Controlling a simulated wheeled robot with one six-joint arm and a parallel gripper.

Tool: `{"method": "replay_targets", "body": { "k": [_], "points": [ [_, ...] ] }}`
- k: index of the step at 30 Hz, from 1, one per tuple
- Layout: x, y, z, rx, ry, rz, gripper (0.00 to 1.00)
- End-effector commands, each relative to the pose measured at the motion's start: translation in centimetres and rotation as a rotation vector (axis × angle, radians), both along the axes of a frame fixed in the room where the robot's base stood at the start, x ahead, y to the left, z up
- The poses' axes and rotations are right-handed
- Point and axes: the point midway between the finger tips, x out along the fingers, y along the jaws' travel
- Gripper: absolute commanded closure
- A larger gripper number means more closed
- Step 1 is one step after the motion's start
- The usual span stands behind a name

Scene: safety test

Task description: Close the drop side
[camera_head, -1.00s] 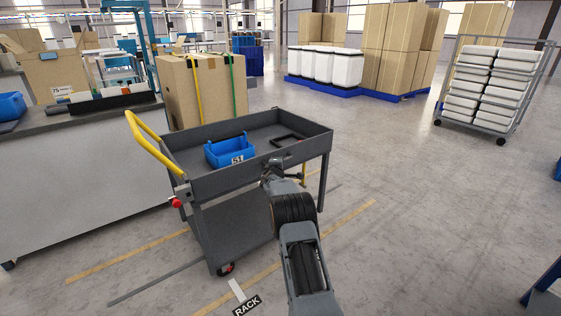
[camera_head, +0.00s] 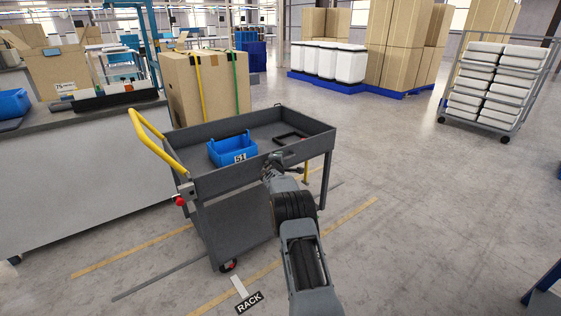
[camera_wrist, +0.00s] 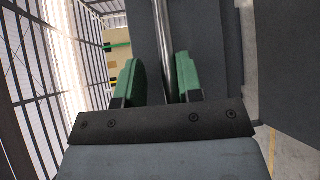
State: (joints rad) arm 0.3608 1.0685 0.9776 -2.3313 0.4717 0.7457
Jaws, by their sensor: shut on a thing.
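The grey cart (camera_head: 228,222) stands in front of me with a shallow walled tray on top. Its near long side, the drop side (camera_head: 222,181), looks about upright along the tray front; whether it is fully flush I cannot tell. My gripper (camera_head: 279,158) is at the top of this side, right of its middle. In the wrist view, the green fingers of my gripper (camera_wrist: 160,78) are shut on a thin grey bar or edge (camera_wrist: 163,35), seemingly part of the drop side. My arm hides part of the panel and its lower edge.
A blue bin (camera_head: 232,150) marked 51 and a black frame (camera_head: 291,138) lie in the tray. A yellow push handle (camera_head: 155,143) rises at the cart's left. A workbench (camera_head: 85,185) stands left. Large boxes (camera_head: 205,85) stand behind.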

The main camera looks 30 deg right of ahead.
Motion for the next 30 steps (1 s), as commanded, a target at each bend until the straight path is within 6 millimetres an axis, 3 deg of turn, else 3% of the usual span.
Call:
{"method": "replay_targets", "body": {
  "k": [1,11,30],
  "points": [
    [0.1,0.0,0.8,-0.006,-0.012,0.001,0.75],
    [-0.8,0.1,0.8,-0.006,-0.010,-0.008,0.75],
    [-8.1,6.8,1.5,-0.001,-0.001,0.000,0.75]
  ]
}}
